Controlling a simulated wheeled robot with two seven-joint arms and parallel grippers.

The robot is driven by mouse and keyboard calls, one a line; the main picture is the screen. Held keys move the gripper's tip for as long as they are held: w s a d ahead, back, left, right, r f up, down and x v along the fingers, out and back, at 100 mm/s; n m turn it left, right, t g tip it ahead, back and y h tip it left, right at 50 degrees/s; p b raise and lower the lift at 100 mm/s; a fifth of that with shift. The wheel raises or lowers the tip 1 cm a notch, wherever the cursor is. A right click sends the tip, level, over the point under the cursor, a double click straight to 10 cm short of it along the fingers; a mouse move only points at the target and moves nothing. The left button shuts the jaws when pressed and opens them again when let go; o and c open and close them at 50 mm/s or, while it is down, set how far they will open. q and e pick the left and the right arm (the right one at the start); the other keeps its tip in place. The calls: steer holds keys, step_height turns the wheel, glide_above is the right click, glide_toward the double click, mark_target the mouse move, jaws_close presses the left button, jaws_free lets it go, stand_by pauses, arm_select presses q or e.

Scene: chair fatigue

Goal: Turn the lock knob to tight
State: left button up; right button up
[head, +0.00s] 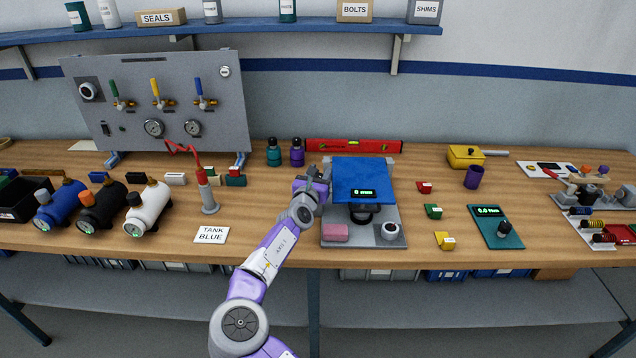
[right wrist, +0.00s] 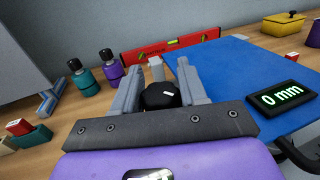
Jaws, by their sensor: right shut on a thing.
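The test rig has a grey base plate (head: 360,238) and a blue seat panel (head: 364,180). A display (head: 363,193) on it is lit green and reads 0 mm in the right wrist view (right wrist: 283,99). The black lock knob (right wrist: 161,95) with a short white mark is at the seat's left side. My right gripper (right wrist: 160,84) has a finger on each side of the knob and is shut on it. In the head view my right gripper (head: 314,176) reaches the seat's left edge and hides the knob. My left gripper is out of view.
A pink block (head: 334,232) and a white round part (head: 390,231) sit at the base plate's front. A red level (head: 353,146) lies behind the seat. Teal (head: 274,152) and purple (head: 297,152) bottles stand behind my gripper. A red lever stand (head: 208,195) is to the left.

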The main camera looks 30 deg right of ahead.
steer(key=shift+f+m+g+h, duration=0.2)
steer(key=shift+m+g+h, duration=0.2)
steer(key=shift+r+m+g+h, duration=0.1)
steer(key=shift+m+g+h, duration=0.3)
steer(key=shift+g, duration=0.1)
steer(key=shift+r+m+g+h+p, duration=0.1)
steer(key=shift+m+g+h+p, duration=0.25)
steer(key=shift+g, duration=0.25)
steer(key=m+g+p, duration=0.1)
steer(key=m+g+h+p, duration=0.1)
steer(key=g+p, duration=0.1)
steer(key=shift+s+d, duration=0.2)
steer(key=shift+s+m+g+h+p, duration=0.15)
steer(key=shift+m+g+h+p, duration=0.2)
steer(key=shift+m+g+p, duration=0.65)
steer(key=shift+f+g+p, duration=0.2)
steer(key=shift+g+p, duration=0.4)
steer(key=shift+p, duration=0.1)
steer(key=shift+f+m+g+h+p, duration=0.3)
steer(key=shift+m+g, duration=0.15)
steer(key=shift+g, duration=0.15)
steer(key=shift+s+r+m+g, duration=0.1)
steer(key=shift+s+m+g, duration=0.1)
steer(key=shift+m+g, duration=0.3)
steer(key=shift+r, duration=0.2)
